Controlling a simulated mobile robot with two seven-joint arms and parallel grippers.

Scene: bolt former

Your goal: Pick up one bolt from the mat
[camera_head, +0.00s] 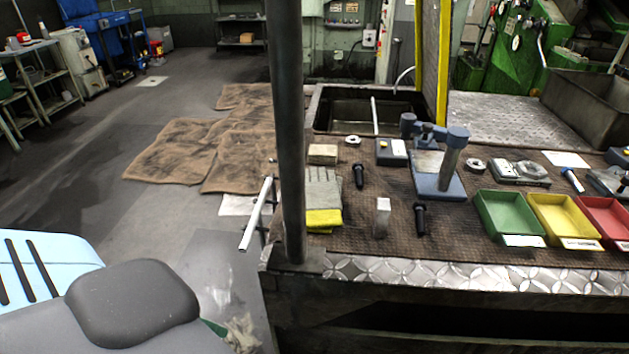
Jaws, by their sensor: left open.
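I can make out no gripper fingers in the head view, near the bolts or elsewhere.
Grey-yellow gloves (323,200) lie left of the bolts. A blue gauge stand (437,185) rises behind them. Green (508,215), yellow (562,218) and red (607,220) bins stand right. A dark post (287,130) rises at the bench's left corner.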

